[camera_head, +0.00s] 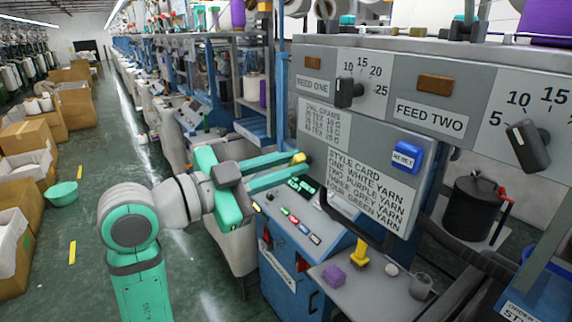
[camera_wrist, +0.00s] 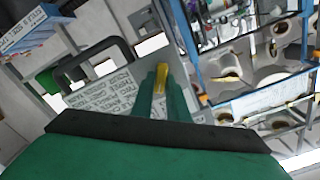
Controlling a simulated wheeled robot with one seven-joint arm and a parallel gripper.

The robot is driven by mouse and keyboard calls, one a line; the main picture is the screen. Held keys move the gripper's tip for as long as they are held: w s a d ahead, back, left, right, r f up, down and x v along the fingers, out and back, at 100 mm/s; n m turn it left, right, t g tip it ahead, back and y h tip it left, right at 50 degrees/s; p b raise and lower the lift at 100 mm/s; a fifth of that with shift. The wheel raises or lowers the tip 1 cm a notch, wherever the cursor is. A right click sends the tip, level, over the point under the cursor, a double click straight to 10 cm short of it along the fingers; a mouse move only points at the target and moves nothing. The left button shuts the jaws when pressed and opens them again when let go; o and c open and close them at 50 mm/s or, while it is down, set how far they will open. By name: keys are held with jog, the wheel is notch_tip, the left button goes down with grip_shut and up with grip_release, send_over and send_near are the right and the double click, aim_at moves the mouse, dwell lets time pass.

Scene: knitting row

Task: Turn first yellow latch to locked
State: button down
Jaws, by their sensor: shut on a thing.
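A yellow latch (camera_head: 299,157) shows at the left edge of the grey control panel (camera_head: 318,90), at the tips of my gripper's fingers. My gripper (camera_head: 303,165) reaches in from the left with its two long green fingers, and they are shut on the latch. In the wrist view the yellow latch (camera_wrist: 161,78) sits between the green fingers (camera_wrist: 158,85). The fingers cover part of it, and I cannot tell whether it is turned to locked.
The panel bears dials (camera_head: 347,92), labels and a blue button (camera_head: 407,156). Below are a sloped blue console (camera_head: 290,228) and a shelf with a yellow piece (camera_head: 361,255) and a purple block (camera_head: 334,275).

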jog(key=m, duration=1.1)
jog(key=shift+s+d+f, duration=0.1)
jog(key=shift+s+f, duration=0.05)
jog(key=shift+f, duration=0.1)
jog(key=shift+m, duration=0.3)
jog(key=c, duration=1.8)
grip_release()
jog(key=shift+o, duration=0.2)
jog(key=v, duration=1.1)
